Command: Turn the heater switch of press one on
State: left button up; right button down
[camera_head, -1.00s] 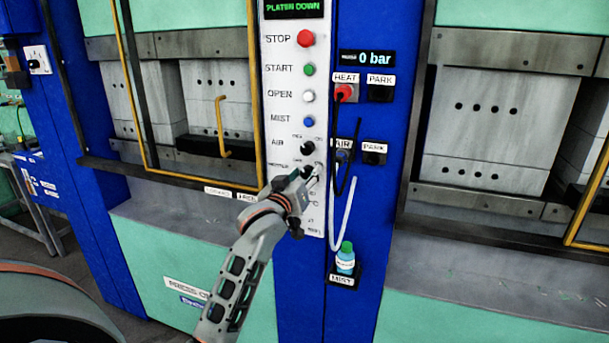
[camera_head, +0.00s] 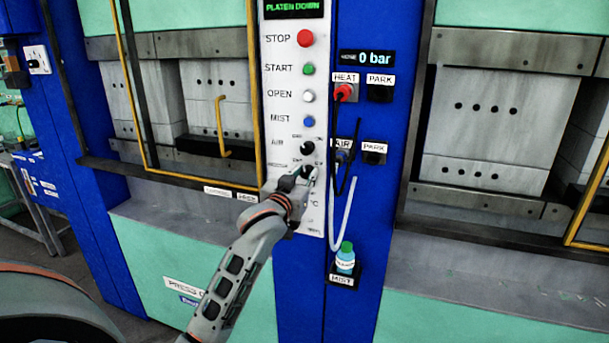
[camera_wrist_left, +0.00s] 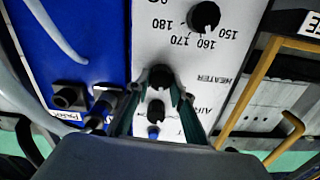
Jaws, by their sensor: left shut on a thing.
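Press one's white control panel (camera_head: 284,130) carries a stack of buttons and black knobs. The black heater switch knob (camera_wrist_left: 160,77) is in the wrist view beside the HEATER label (camera_wrist_left: 212,80). My left gripper (camera_head: 305,176) is at the lower part of the panel and hides part of that knob in the head view. In the wrist view its two dark green fingers (camera_wrist_left: 160,95) stand on both sides of the heater knob, closed on it. Which way the knob's pointer faces is hard to tell. My right gripper is not in view.
The black air knob (camera_head: 307,148) sits just above the heater knob. A temperature dial (camera_wrist_left: 204,17) is on its other side. A hanging hose (camera_head: 346,215) and dark cable run close to the panel's right edge. A bottle (camera_head: 345,258) stands below right.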

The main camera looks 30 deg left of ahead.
pick_arm(q)
jog(key=m, duration=0.3)
jog(key=shift+m, duration=0.4)
jog(key=shift+d+f+m, duration=0.1)
jog(key=shift+m, duration=1.8)
jog(key=o, duration=1.1)
jog(key=v, duration=1.2)
